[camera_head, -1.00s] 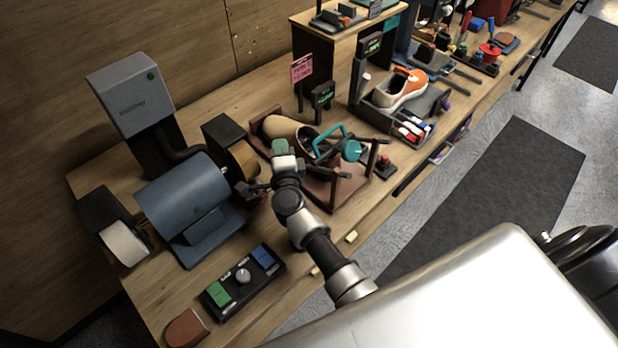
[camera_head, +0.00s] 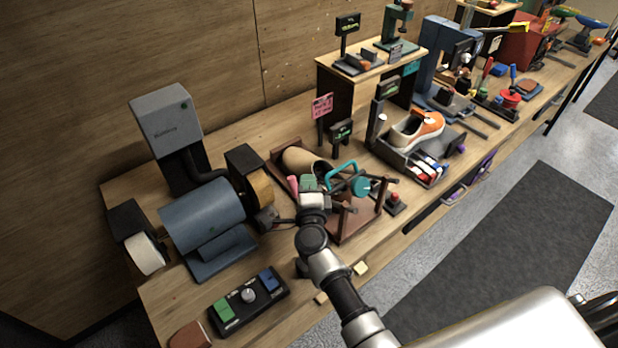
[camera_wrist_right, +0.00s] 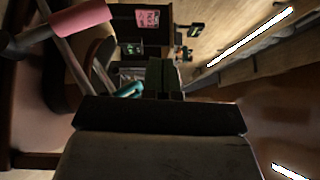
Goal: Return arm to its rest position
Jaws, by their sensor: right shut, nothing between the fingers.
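My right arm comes in from the bottom of the head view. The gripper is shut and empty. In the right wrist view its dark fingers (camera_wrist_right: 166,76) are together, with nothing between them. A pink-ended tool (camera_head: 293,185) shows just left of the gripper; its pink part (camera_wrist_right: 78,19) is at the upper left of the wrist view. My left gripper is not in view.
A blue grinder-like machine (camera_head: 208,216) stands left of the arm, with a button box (camera_head: 249,296) in front. A teal-handled item (camera_head: 361,187) is close on the right. An orange and white sneaker (camera_head: 417,130) sits in a tray farther right. The floor mat (camera_head: 530,250) lies beyond the bench edge.

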